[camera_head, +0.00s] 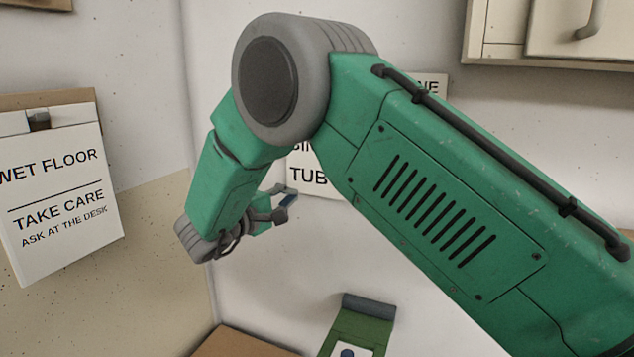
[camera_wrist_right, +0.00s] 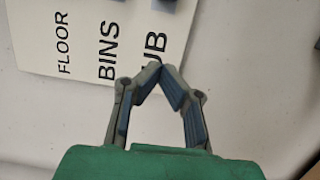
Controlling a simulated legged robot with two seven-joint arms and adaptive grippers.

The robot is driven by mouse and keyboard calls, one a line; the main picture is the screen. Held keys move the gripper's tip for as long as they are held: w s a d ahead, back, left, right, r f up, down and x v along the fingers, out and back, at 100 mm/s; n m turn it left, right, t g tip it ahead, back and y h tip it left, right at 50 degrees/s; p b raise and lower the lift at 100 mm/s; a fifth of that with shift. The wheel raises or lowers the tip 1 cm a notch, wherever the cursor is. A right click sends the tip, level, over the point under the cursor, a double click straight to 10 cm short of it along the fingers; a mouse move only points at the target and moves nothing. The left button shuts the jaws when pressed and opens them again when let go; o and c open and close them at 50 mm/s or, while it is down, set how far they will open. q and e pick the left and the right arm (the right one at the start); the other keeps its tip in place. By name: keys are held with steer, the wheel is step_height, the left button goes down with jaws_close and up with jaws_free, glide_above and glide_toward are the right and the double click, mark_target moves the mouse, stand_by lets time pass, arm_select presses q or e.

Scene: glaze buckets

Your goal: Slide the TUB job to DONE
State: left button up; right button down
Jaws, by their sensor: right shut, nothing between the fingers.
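A white job board (camera_head: 312,186) hangs on the wall, largely hidden behind my right arm in the head view. Its "TUB" label and the letters "NE" at its upper right show there. In the right wrist view the board (camera_wrist_right: 85,68) carries the rows "FLOOR", "BINS" and "UB", the T covered by my fingers. Dark pieces (camera_wrist_right: 108,4) show at the top edge, cut off by the frame. My right gripper (camera_head: 290,198) is in front of the board's lower part, by the TUB row. Its fingertips (camera_wrist_right: 161,68) meet, with nothing between them. I cannot tell whether they touch the board.
A "WET FLOOR" sign (camera_head: 62,195) hangs at the left. A wall cabinet (camera_head: 560,32) is at the upper right. A green object with a grey top (camera_head: 362,325) and a brown surface (camera_head: 240,344) lie below. The wall under the board is bare.

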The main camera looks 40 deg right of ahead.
glide_toward(333, 185)
steer(key=w+d, duration=0.1)
steer(key=d, duration=0.1)
steer(key=w+d+r, duration=0.1)
steer(key=w+d, duration=0.1)
steer(key=d, duration=0.1)
steer(key=shift+d+r+p, duration=0.2)
steer(key=shift+d+p, duration=0.1)
steer(key=shift+p, duration=0.1)
steer(key=s, duration=0.1)
steer(key=s+d, duration=0.1)
steer(key=shift+s+d, duration=0.3)
steer(key=shift+s+r+p, duration=0.1)
steer(key=shift+s+p, duration=0.2)
steer(key=shift+s, duration=0.25)
arm_select(q)
steer(key=shift+s+a+r, duration=0.15)
steer(key=shift+r, duration=0.25)
steer(key=shift+s+a+r, duration=0.1)
steer(key=shift+s+r, duration=0.05)
steer(key=shift+r, duration=0.2)
arm_select(e)
steer(key=shift+w, duration=0.1)
